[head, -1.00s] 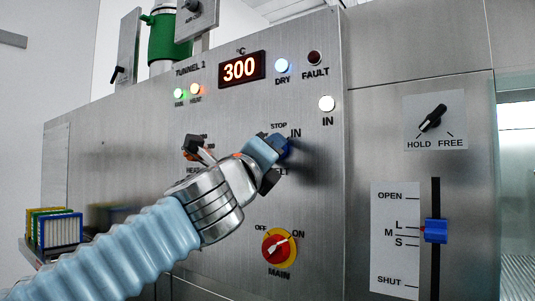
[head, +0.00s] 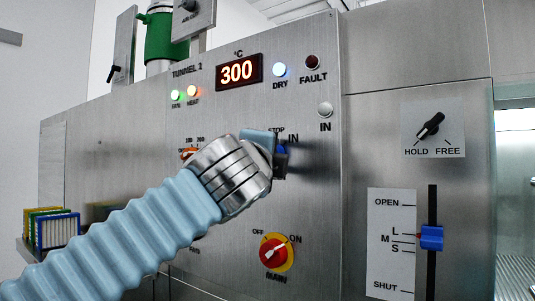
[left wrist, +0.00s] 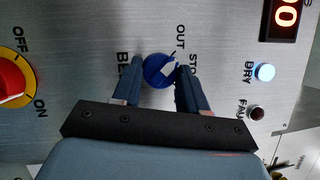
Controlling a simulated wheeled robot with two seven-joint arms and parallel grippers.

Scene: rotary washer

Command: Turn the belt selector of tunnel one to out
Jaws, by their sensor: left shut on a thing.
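The belt selector (left wrist: 157,72) is a round blue knob with a white pointer on the steel panel, and a part of it shows in the head view (head: 282,149). In the left wrist view, the panel's lettering is turned sideways; the pointer aims between the STOP and OUT marks. My left gripper (left wrist: 161,78) has one finger on each side of the knob and is shut on it. In the head view my left arm covers the OUT mark and much of the selector. My right gripper is in neither view.
The red MAIN switch (head: 276,252) on its yellow plate sits below the selector. The DRY lamp (head: 279,70) is lit; the IN lamp (head: 325,109) is dark. A blue slider (head: 432,237) is to the right.

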